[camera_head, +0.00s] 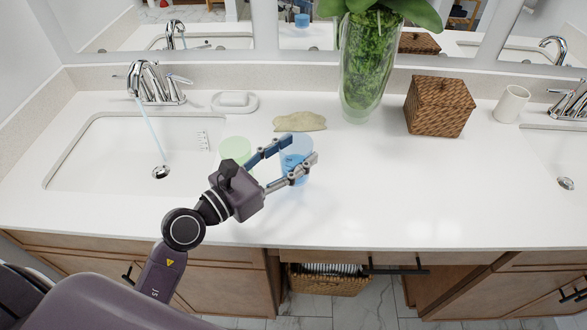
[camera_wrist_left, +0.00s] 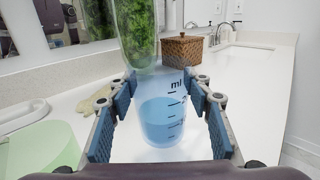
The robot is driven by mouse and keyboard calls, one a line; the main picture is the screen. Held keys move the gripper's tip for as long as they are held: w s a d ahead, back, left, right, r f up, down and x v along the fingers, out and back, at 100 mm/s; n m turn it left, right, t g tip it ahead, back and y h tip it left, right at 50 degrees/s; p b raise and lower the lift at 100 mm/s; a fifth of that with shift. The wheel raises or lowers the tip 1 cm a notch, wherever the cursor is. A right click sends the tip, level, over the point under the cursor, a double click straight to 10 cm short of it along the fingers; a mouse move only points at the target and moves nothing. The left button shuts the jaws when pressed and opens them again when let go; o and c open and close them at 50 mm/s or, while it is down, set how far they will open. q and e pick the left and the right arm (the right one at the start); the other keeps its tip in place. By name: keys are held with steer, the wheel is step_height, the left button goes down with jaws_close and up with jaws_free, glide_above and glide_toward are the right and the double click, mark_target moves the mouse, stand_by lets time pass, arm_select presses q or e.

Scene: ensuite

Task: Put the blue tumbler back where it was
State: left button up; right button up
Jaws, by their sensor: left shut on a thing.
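The blue tumbler (camera_head: 295,161) is clear and tinted, with dark measuring marks and "ml" lettering. It is upright between the two fingers of my left gripper (camera_head: 303,149), over the counter right of the left sink. In the left wrist view the tumbler (camera_wrist_left: 162,118) stands between the blue finger pads of the gripper (camera_wrist_left: 162,92), which is shut on it. Blue liquid or tint fills its lower part. I cannot tell whether its base touches the counter. My right gripper is not in view.
A pale green tumbler (camera_head: 235,149) stands just left of my gripper. A beige sponge-like thing (camera_head: 300,122) and a soap dish (camera_head: 234,101) lie behind. A glass vase (camera_head: 362,75) and wicker box (camera_head: 440,105) stand farther back. Water runs into the left sink (camera_head: 95,150).

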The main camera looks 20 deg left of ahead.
mark_target(285, 174)
arm_select(q)
steer(key=shift+f+b, duration=0.75)
steer(key=shift+f, duration=1.3)
steer(key=shift+f, duration=0.1)
steer(key=o, duration=0.8)
steer(key=shift+f, duration=0.1)
steer(key=shift+c, duration=0.2)
steer(key=o, duration=0.4)
